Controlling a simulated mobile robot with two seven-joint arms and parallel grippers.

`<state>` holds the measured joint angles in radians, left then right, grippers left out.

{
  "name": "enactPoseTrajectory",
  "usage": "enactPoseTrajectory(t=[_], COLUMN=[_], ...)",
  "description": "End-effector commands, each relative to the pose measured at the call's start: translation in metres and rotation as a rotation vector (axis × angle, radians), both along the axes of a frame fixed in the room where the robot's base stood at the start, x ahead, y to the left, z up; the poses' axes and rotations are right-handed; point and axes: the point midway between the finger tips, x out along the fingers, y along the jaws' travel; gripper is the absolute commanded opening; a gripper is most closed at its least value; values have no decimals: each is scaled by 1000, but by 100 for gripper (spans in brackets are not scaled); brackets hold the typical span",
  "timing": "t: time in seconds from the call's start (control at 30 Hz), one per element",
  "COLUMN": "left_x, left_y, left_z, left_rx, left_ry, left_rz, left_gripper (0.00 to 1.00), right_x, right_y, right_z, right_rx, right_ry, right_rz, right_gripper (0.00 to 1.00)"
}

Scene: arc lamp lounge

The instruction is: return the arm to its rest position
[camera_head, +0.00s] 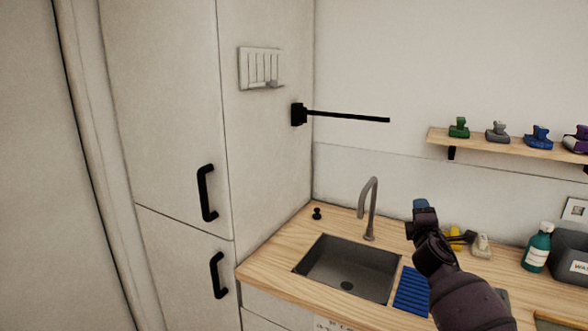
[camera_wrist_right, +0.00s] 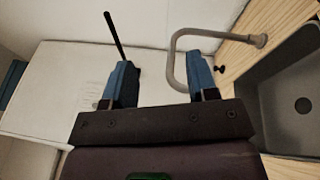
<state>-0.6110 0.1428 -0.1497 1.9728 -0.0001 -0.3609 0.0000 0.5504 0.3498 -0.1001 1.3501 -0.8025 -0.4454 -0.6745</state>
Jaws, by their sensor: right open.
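My right gripper (camera_head: 420,205) is raised above the counter, to the right of the faucet in the head view. In the right wrist view its two blue fingers (camera_wrist_right: 160,82) stand apart with nothing between them. The right arm comes in from the lower right of the head view and hides part of the counter behind it. My left gripper is in neither view.
The faucet (camera_head: 372,208) and sink (camera_head: 345,275) are left of the gripper. A blue ribbed mat (camera_head: 411,291), a yellow item (camera_head: 454,239) and a green bottle (camera_head: 538,247) are on the counter. A shelf (camera_head: 500,144) holds several toy boats. A black bar (camera_head: 345,116) juts from the cabinet.

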Motion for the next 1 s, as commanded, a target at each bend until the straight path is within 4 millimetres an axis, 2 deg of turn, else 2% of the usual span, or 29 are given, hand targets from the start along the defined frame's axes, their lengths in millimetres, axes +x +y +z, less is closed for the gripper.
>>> enactPoseTrajectory(t=[0.1, 0.3, 0.6, 0.67, 0.87, 1.0], left_x=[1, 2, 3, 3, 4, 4], left_y=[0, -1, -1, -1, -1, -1], left_z=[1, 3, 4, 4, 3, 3], left_rx=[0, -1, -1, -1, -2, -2], left_ry=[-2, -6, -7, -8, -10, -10], left_rz=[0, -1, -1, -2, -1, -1], left_gripper=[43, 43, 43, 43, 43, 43], right_x=[3, 5, 5, 5, -27, -56], right_y=[9, 24, 41, 44, 44, 45], right_z=[-10, -20, -26, -26, -76, -113], right_rx=[334, 831, 1330, 1417, 1454, 1473], right_ry=[-8, -12, -6, -3, 39, 71], right_rz=[84, 182, 255, 266, 231, 203], right_gripper=[53, 53, 53, 53, 53, 53])
